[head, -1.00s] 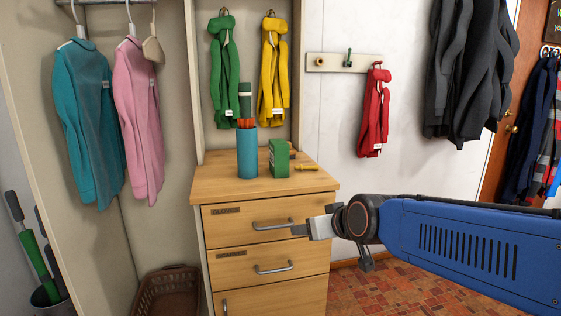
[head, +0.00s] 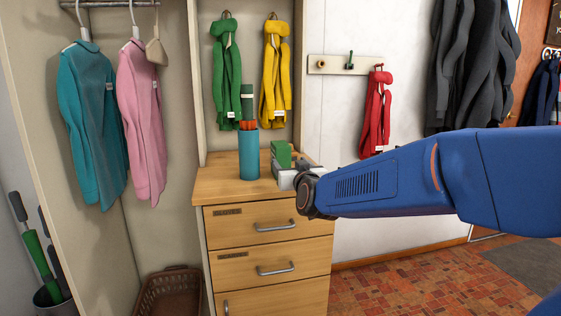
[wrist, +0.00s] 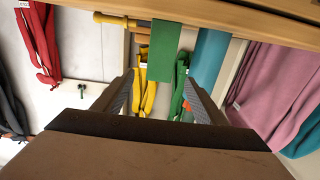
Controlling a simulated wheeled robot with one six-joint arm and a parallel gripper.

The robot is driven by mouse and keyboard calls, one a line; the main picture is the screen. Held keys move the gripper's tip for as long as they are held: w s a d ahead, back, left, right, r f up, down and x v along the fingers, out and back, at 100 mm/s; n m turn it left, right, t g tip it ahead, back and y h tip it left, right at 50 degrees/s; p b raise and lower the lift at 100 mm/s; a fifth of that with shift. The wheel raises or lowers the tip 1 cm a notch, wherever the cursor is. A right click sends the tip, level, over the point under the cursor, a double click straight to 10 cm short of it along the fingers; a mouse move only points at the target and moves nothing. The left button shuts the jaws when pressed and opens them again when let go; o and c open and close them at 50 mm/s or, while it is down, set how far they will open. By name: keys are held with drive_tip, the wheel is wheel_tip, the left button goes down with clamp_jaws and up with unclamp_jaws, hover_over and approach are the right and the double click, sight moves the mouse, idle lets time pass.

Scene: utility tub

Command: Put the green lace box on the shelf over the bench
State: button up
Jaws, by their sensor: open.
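The green lace box (head: 282,152) stands on the wooden top of the drawer unit (head: 222,186), just right of a teal cylinder. My gripper (head: 288,178) is at the near side of the box and partly covers it in the head view. In the wrist view, the green box (wrist: 166,50) shows between and beyond the two spread fingers of my gripper (wrist: 160,88). The fingers are open and hold nothing; whether they touch the box I cannot tell. I see no clear shelf over a bench in these views.
The teal cylinder (head: 249,155), holding rolled items, stands close to the box's left. A wooden-handled tool (wrist: 122,21) lies beside the box. Green (head: 226,75) and yellow (head: 276,75) scarves hang behind. A red scarf (head: 376,115) hangs on the wall at right.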

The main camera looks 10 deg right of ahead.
sight(280, 151)
drive_tip(key=w, duration=1.3)
drive_tip(key=shift+w, duration=0.35)
drive_tip(key=shift+c, duration=0.4)
drive_tip(key=c, duration=1.2)
